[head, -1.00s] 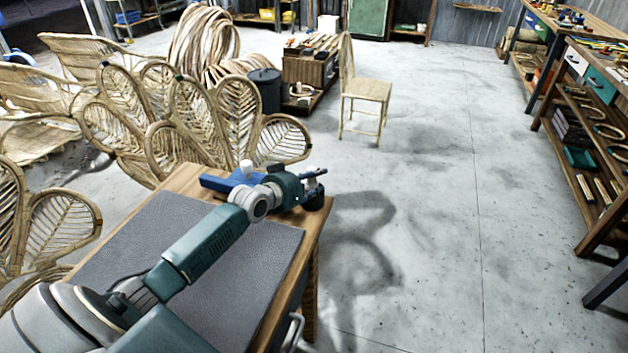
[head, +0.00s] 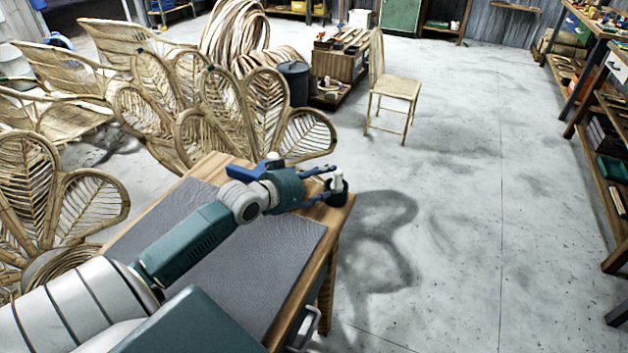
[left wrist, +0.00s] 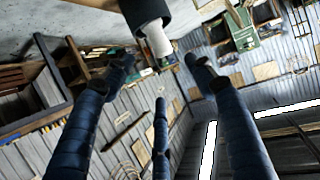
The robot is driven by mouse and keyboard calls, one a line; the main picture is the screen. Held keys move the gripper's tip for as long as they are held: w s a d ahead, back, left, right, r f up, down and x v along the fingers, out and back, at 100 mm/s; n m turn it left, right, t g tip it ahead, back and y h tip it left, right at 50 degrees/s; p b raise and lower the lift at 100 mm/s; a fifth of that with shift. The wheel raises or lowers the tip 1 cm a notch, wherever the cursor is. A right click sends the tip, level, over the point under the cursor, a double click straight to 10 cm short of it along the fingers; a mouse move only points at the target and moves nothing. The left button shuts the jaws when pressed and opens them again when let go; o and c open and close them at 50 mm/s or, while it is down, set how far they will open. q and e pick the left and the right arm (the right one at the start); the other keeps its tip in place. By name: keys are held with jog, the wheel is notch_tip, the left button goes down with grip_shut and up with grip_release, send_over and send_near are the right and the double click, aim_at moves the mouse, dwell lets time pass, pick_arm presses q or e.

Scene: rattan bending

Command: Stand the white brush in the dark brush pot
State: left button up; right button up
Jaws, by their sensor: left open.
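The dark brush pot (head: 338,197) stands at the far right corner of the wooden table. The white brush (head: 337,181) stands in it with its upper part showing above the rim. My left gripper (head: 328,181) is open just left of the pot, its fingers pointing at the brush. In the left wrist view the picture is turned over: the pot (left wrist: 148,10) is at the top and the brush (left wrist: 159,41) sticks downward out of it. The spread fingers (left wrist: 158,68) have nothing between them there. The brush's lower end is hidden inside the pot.
A grey mat (head: 270,255) covers most of the table (head: 325,275). A blue object (head: 243,172) with a white part lies at the table's far edge, close behind my left wrist. Rattan chair backs (head: 265,100) stand beyond. Open floor lies to the right.

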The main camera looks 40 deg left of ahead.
pick_arm(q)
jog(key=shift+v, duration=1.2)
